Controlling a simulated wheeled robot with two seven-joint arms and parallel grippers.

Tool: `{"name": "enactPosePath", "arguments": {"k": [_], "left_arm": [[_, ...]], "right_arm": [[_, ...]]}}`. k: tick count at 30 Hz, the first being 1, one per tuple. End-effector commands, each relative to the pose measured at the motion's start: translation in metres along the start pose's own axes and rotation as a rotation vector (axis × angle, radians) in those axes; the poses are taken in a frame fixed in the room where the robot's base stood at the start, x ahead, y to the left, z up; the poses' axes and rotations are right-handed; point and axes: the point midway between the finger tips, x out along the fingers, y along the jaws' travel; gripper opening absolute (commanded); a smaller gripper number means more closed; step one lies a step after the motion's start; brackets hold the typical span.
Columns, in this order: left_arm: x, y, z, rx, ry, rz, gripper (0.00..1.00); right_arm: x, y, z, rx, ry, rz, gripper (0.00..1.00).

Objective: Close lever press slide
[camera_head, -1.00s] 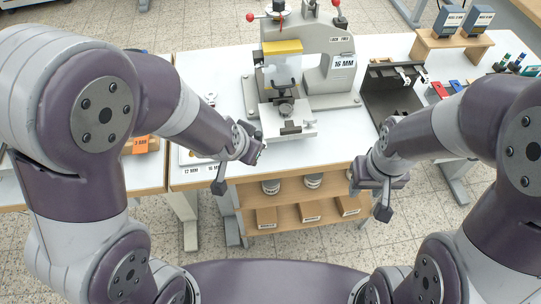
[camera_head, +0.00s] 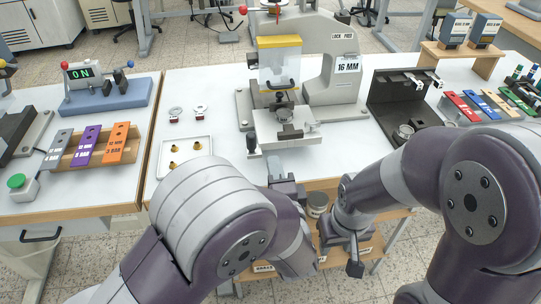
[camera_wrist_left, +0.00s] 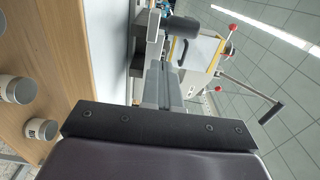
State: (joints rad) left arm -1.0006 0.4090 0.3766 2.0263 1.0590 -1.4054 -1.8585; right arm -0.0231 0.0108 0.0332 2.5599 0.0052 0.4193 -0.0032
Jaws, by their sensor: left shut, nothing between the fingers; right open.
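The lever press (camera_head: 332,78) is a grey frame labelled 16 MM, with a clear, yellow-topped guard (camera_head: 279,62). Its pale slide (camera_head: 296,131) sticks out toward me in front of the guard, with a dark round fixture on top. A black knob (camera_head: 252,143) stands at the slide's front left. My left gripper (camera_head: 273,162) is shut and empty just in front of the slide, near the table edge. In the left wrist view its fingers (camera_wrist_left: 162,75) point toward the press, close to a black knob (camera_wrist_left: 181,27); contact is unclear. My right gripper (camera_head: 354,262) is open, low in front of the table.
A white tray (camera_head: 184,172) with small brass pieces lies left of the slide. A black open fixture (camera_head: 390,105) stands right of the press. Coloured blocks (camera_head: 482,105) lie farther right. A shelf with cans is under the table. White tabletop is free between tray and press.

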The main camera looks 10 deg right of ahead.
Motion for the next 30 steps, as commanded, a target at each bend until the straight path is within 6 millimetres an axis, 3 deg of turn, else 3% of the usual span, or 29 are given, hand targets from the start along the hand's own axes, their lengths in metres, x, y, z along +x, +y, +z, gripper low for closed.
{"name": "enactPosePath", "arguments": {"k": [3,9,23,30], "left_arm": [[0.022,0.001,0.001,-0.003,-0.003,0.0,0.0],[0.043,0.001,0.0,-0.002,-0.001,0.0,0.0],[0.047,-0.001,0.0,-0.001,0.0,0.001,0.0],[0.072,-0.004,0.001,-0.001,-0.002,0.001,0.0]], "right_arm": [[0.005,0.0,0.001,0.0,0.0,0.0,0.43],[0.007,0.0,0.001,0.0,0.0,0.0,0.43],[0.006,0.0,0.001,0.0,0.0,0.0,0.43],[-0.007,0.0,-0.001,0.0,0.0,0.0,0.43]]}}
